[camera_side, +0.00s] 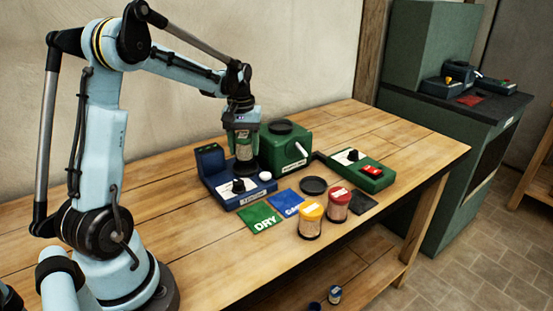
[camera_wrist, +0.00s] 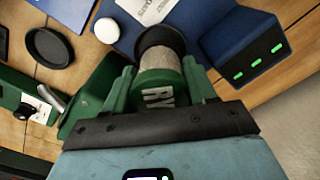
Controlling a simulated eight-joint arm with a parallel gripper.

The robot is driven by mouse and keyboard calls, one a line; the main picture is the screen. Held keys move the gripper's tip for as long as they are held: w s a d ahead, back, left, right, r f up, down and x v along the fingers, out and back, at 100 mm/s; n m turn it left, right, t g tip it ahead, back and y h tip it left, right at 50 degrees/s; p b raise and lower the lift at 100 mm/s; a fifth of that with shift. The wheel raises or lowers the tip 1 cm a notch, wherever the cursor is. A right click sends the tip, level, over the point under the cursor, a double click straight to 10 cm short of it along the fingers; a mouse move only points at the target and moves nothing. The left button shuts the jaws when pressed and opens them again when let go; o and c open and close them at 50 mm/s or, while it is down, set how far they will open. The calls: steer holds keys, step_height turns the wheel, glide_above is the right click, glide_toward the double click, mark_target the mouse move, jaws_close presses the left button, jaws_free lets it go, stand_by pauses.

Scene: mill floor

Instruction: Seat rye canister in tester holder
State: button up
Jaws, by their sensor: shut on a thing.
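The rye canister (camera_side: 243,152) is a clear cylinder of pale grain with a green lid. Its lid, lettered "RY" as far as it shows, is between my gripper's green fingers in the wrist view (camera_wrist: 160,88). My gripper (camera_side: 243,136) is shut on it and points down. The canister is upright at the blue tester (camera_side: 233,196), between its raised display block (camera_side: 209,158) and the green machine. A dark ring (camera_wrist: 162,38) shows at its lower end; I cannot tell whether this is its base or the holder, nor whether it is seated.
The green crank machine (camera_side: 287,150) stands close right of my gripper. A green device with a red switch (camera_side: 360,172) is further right. Yellow-lidded (camera_side: 310,220) and red-lidded (camera_side: 338,205) canisters, a green "DRY" card (camera_side: 259,217) and a black disc (camera_side: 313,186) lie in front. The left tabletop is clear.

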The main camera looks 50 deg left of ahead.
mark_target(243, 135)
steer(key=shift+f, duration=1.05)
steer(key=shift+f, duration=0.65)
stand_by(0.6)
steer(key=o, duration=0.9)
steer(key=shift+r, duration=0.1)
steer(key=shift+r, duration=5.4)
steer(key=s+d+m+t, duration=0.2)
steer(key=d+m, duration=0.1)
steer(key=d, duration=0.4)
steer(key=s+d+f+m+t, duration=0.1)
steer(key=s+d+m+t, duration=0.1)
steer(key=d, duration=0.6)
steer(key=s+d+f+m+t, duration=0.1)
steer(key=s+d+m+t, duration=0.2)
steer(key=d, duration=0.5)
steer(key=shift+s+f+m, duration=0.15)
steer(key=shift+s+m, duration=0.4)
steer(key=shift+m, duration=0.55)
